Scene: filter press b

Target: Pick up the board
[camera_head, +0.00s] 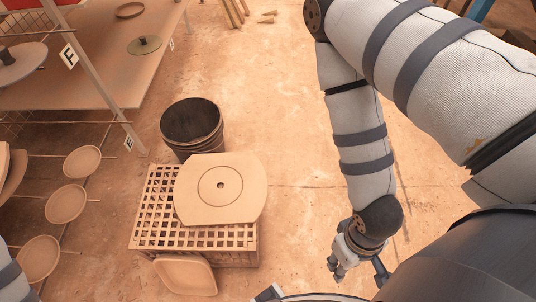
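The board (245,204) is a flat tan plate with rounded sides, a ring mark and a small dark centre hole. It lies on top of the lattice crate (150,222), covering much of its upper right part and reaching its right edge. My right gripper (361,272) hangs low, to the right of the crate and clear of the board. Its fingers look spread apart with nothing between them. Only a piece of my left arm shows at the bottom left corner; my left gripper is out of the picture.
A dark bucket (192,124) stands right behind the crate. A tan tray (186,275) leans at the crate's front. A rack with round plates (66,203) stands at left, below a table (75,85). Floor right of the crate is clear.

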